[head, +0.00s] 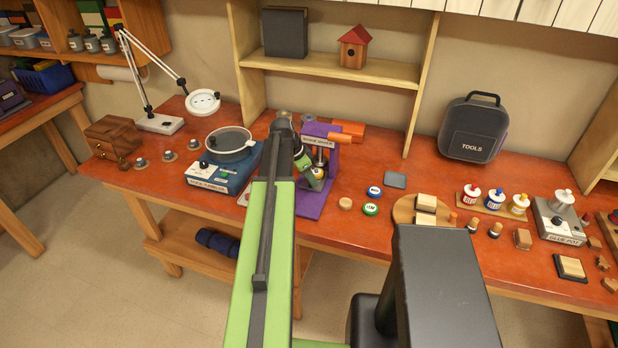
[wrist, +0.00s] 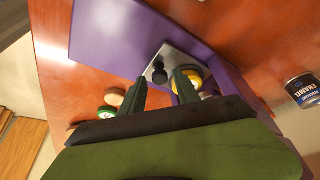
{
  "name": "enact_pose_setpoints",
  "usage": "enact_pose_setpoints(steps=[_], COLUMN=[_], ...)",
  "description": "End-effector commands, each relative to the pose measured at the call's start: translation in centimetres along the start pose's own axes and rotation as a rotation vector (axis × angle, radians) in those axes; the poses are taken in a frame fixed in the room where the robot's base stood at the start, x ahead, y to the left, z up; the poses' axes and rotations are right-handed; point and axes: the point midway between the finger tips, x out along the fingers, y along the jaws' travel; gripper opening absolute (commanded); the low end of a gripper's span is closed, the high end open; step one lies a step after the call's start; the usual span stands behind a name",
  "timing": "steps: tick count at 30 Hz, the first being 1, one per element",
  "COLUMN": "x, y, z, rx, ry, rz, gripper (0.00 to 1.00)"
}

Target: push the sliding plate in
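The sliding plate (wrist: 181,64) is a grey metal plate with a black knob (wrist: 158,73) and a yellow round piece (wrist: 194,77) beside it. It sits on the purple press (wrist: 112,34), which also stands on the red bench in the head view (head: 313,203) with an orange lever (head: 345,132). My gripper (wrist: 162,80) is open, its two dark green fingers apart, with the knob showing between their tips. I cannot tell whether they touch it. In the head view my gripper (head: 311,178) is in front of the press, and my arm hides part of it.
A blue turntable device (head: 222,178) stands left of the press. Small round tins (head: 371,209) lie to its right, near a round wooden board (head: 405,212). An enamel can (wrist: 302,90) shows at right in the wrist view. Shelf posts stand behind.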

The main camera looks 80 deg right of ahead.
Motion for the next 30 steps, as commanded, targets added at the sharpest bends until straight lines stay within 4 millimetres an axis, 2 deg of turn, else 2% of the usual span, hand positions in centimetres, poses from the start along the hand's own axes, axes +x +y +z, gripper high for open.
enact_pose_setpoints(steps=[9, 14, 20, 30], x=[-0.1, -1.3, -5.1, -13.6], y=[0.0, 0.0, 0.1, 0.1], z=[0.0, -0.1, -0.3, -0.4], rx=[0.0, -0.001, -0.001, -0.001], ry=[0.0, 0.0, -0.001, 0.0], rz=[0.0, 0.0, 0.0, 0.0], gripper=[0.42, 0.42, 0.42, 0.42])
